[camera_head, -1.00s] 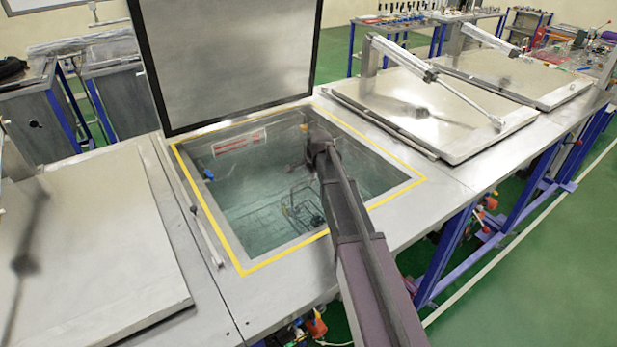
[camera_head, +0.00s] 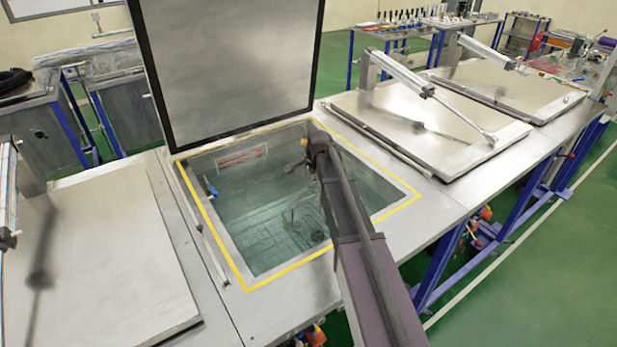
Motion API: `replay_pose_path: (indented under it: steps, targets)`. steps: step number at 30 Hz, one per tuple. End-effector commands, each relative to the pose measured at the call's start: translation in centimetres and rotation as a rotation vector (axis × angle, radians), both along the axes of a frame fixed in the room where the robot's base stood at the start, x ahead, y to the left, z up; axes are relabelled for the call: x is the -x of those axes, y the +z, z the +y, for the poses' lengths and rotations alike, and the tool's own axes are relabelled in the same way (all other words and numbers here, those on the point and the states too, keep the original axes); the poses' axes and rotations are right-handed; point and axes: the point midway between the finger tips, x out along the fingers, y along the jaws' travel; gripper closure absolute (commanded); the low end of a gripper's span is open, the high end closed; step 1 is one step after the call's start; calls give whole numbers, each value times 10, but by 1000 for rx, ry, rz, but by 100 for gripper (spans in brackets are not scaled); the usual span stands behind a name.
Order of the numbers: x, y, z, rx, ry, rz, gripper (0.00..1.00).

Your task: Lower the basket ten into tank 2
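The open tank (camera_head: 228,253) has a yellow-edged rim and greenish water in it, with its lid (camera_head: 230,65) standing upright behind. A thin wire shape (camera_head: 303,214), probably the basket, shows faintly inside the tank, low in the water. Its outline and any number are too blurred to read. My arm reaches over the front right rim, and its dark end with my gripper (camera_head: 299,170) is above the tank's right half. The fingers are small and partly hidden by my own arm. I cannot tell whether they are open or touch the wire shape.
Closed lids with pneumatic cylinders lie to the right (camera_head: 430,115) and a closed lid to the left (camera_head: 100,265). The raised lid blocks the space behind the tank. A blue fitting (camera_head: 210,187) sits at the tank's left wall. Green floor is clear at the right.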

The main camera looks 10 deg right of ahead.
Motion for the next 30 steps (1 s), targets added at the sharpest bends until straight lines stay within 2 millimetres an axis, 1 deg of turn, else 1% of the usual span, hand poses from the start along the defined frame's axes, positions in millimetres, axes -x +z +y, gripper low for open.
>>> replay_pose_path:
  steps: [1,30]
  targets:
    - [0,9,0,0,0,0,48]
    - [0,91,0,0,0,0,48]
